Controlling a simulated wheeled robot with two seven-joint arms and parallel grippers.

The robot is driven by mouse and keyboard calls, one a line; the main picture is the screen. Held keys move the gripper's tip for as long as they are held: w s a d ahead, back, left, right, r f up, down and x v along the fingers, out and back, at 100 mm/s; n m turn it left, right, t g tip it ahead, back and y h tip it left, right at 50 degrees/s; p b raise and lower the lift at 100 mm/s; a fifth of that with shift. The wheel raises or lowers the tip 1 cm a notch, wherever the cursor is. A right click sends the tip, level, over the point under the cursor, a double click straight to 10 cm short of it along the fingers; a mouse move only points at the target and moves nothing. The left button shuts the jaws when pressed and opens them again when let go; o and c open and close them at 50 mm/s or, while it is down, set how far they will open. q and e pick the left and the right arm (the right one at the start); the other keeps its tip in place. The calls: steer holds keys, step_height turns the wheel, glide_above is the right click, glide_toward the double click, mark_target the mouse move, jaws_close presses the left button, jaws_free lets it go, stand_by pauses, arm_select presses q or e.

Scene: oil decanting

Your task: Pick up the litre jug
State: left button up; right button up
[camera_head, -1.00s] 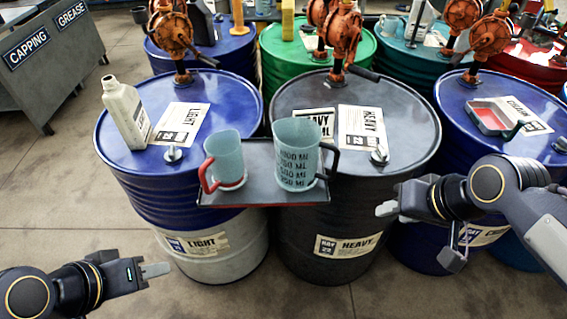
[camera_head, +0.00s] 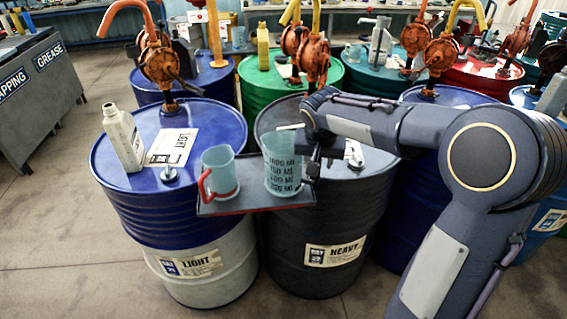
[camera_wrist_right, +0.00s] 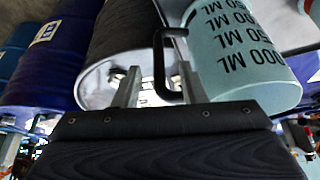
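The litre jug (camera_head: 283,165) is pale blue-green and translucent, with dark volume marks. It stands upright on the dark tray (camera_head: 225,204) between the front drums, and its body fills the upper right of the right wrist view (camera_wrist_right: 240,50). Its black handle (camera_wrist_right: 159,60) faces my right gripper. My right gripper (camera_wrist_right: 160,74) is open, with one finger on each side of the handle. Whether either finger touches it I cannot tell. In the head view my right gripper (camera_head: 318,155) is at the jug's right side, partly hidden by my arm. My left gripper is out of view.
A smaller jug with a red handle (camera_head: 219,172) stands close left of the litre jug on the tray. A pale bottle (camera_head: 123,138) stands on the blue LIGHT drum (camera_head: 180,200). Rusty hand pumps (camera_head: 160,65) rise behind.

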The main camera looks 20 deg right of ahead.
steer(key=x, duration=0.2)
steer(key=shift+w+d+f, duration=0.1)
steer(key=shift+d+f, duration=0.05)
steer(key=shift+f, duration=0.15)
jaws_close()
steer(key=shift+r, duration=0.1)
